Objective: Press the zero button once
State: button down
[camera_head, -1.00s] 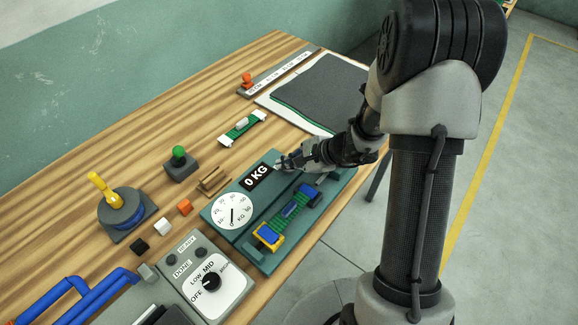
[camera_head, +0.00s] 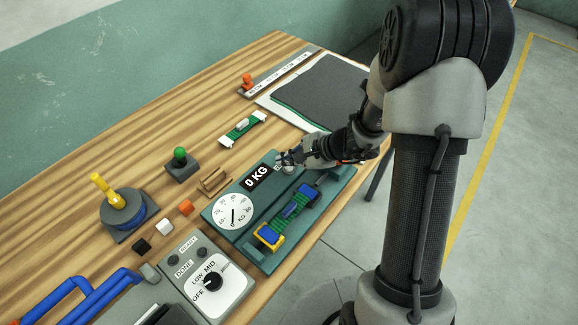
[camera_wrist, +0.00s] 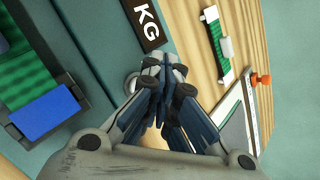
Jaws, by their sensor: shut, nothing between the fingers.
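The teal scale (camera_head: 262,216) has a black display (camera_head: 257,177) reading "0 KG" and a white round dial (camera_head: 233,211). A small pale round button (camera_head: 288,170) is partly visible beside the display, just under my gripper (camera_head: 281,159). In the wrist view, part of a round rim that looks like this button (camera_wrist: 130,84) shows at the left of my gripper's fingertips (camera_wrist: 164,68); the fingers hide the rest. My gripper is shut and empty, pointing down at the scale. I cannot tell whether the tips touch it.
A blue, green and yellow object (camera_head: 289,213) lies on the scale's near side. A control box with a knob (camera_head: 212,281) stands at the lower left. A green strap-like piece (camera_head: 243,128) and a dark mat (camera_head: 318,92) lie farther back.

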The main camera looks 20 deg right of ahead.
aim_at(288, 170)
jog(key=shift+r+p, duration=1.45)
jog(key=shift+r, duration=0.95)
